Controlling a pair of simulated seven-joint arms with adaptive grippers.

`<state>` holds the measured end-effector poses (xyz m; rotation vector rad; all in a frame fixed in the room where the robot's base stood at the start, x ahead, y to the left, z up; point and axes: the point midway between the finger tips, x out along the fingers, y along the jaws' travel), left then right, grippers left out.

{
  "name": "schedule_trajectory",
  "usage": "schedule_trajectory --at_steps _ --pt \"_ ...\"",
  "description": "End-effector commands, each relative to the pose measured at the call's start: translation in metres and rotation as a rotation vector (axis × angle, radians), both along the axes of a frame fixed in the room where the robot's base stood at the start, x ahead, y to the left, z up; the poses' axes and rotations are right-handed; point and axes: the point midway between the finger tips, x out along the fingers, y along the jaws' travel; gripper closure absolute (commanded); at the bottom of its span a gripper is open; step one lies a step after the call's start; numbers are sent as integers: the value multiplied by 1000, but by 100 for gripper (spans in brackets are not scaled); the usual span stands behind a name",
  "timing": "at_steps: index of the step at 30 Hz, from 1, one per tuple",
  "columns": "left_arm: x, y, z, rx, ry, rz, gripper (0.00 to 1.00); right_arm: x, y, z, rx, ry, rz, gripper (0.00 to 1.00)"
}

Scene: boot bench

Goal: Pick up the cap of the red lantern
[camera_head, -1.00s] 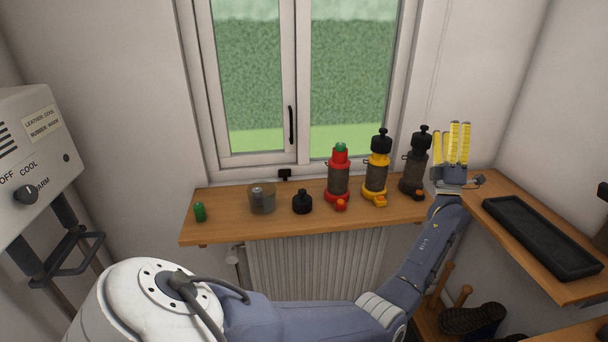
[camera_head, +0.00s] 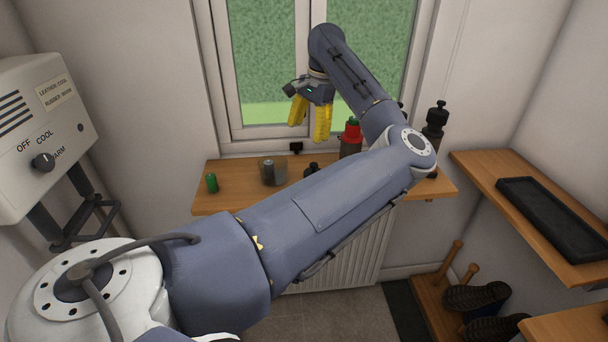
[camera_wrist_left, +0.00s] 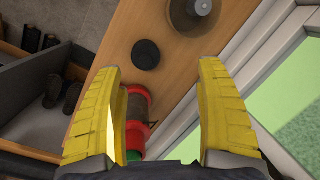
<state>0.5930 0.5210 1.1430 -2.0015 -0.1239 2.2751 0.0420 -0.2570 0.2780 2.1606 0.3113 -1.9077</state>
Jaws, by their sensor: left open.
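The red lantern (camera_head: 351,139) stands on the wooden shelf, partly hidden behind my left arm, with a green piece (camera_head: 354,121) in its open top. A loose black cap (camera_head: 311,170) sits on the shelf to its left, partly hidden by my arm. In the left wrist view the black cap (camera_wrist_left: 146,54) shows round from above, and the red lantern (camera_wrist_left: 137,105) lies between my finger pads. My left gripper (camera_head: 310,118) is open and empty, pointing down above the shelf near the cap and lantern, touching neither. My right gripper is not in view.
A clear cup (camera_head: 267,173) with a grey cylinder and a green cylinder (camera_head: 212,183) stand left on the shelf (camera_head: 235,198). A black-capped lantern (camera_head: 435,125) stands right. The window (camera_head: 262,70) is close behind. A black tray (camera_head: 550,217) lies on the right shelf.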

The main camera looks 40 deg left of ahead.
Motion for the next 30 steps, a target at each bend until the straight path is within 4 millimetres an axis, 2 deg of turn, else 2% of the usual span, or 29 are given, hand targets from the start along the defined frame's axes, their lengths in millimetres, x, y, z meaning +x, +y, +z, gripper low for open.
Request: schedule_trajectory --at_steps 3,8,21,30 --pt "12 -14 1 -88 -91 60 27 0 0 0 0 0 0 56" --pt "19 -21 -6 -132 -133 90 27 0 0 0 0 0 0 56" --pt "18 -20 -83 -131 -129 91 27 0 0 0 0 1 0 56" --pt "18 -20 -116 -130 -131 89 27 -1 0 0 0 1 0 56"
